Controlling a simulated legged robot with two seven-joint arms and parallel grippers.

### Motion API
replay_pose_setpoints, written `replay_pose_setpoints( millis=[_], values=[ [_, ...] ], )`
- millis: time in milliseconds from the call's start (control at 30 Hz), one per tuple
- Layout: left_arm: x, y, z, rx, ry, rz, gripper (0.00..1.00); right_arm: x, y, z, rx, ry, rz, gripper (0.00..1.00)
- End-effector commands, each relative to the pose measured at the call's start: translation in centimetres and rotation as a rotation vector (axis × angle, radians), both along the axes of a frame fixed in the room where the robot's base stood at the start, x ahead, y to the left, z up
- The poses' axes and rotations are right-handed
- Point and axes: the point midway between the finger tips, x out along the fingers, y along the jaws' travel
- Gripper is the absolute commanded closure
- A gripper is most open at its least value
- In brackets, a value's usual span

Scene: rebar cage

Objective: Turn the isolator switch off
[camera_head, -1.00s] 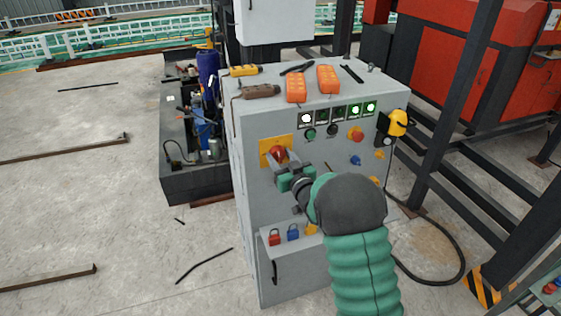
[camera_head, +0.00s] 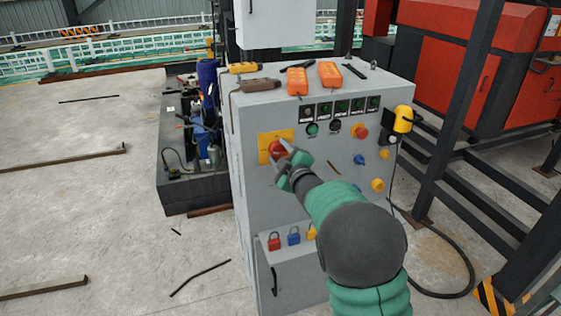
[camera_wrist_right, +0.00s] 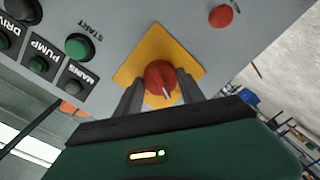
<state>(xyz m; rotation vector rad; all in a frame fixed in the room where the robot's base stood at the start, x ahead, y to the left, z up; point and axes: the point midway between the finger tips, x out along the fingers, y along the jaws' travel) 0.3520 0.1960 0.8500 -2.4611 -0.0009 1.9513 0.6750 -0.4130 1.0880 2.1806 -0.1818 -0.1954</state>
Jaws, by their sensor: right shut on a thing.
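The isolator switch is a red rotary knob (camera_head: 278,148) on a yellow square plate (camera_head: 265,142), on the front of a grey control cabinet (camera_head: 265,200). My right gripper (camera_head: 285,160) reaches it from the front right and is shut on the knob. In the right wrist view the knob (camera_wrist_right: 160,78) sits between the two dark fingers, and its white pointer mark faces down toward the gripper. The yellow plate (camera_wrist_right: 128,72) shows around it as a diamond. My left gripper is not in view.
The panel's indicator lamps (camera_head: 341,107) look dark. A green button (camera_head: 312,129), a red button (camera_head: 361,131) and a blue knob (camera_head: 359,159) are to the right. Orange pendants (camera_head: 330,74) lie on top. Black steel posts (camera_head: 460,110) stand right.

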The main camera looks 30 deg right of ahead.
Motion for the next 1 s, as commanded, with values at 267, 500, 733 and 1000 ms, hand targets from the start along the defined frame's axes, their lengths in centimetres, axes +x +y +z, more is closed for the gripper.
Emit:
replay_pose_setpoints(
  millis=[267, 500, 733, 1000],
  values=[
    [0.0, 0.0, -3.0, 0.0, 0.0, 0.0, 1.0, 0.0, 0.3, -0.8, -0.219, 0.057, 0.004, 0.95],
    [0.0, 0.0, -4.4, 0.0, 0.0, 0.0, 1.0, 0.1, 0.3, -0.8, -0.347, 0.091, 0.004, 0.95],
    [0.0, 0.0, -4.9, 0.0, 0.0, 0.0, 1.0, 0.1, 0.3, -0.7, -0.405, 0.108, 0.004, 0.95],
    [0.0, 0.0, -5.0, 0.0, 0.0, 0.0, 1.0, 0.1, 0.4, -0.7, -0.419, 0.113, 0.006, 0.95]
  ],
)
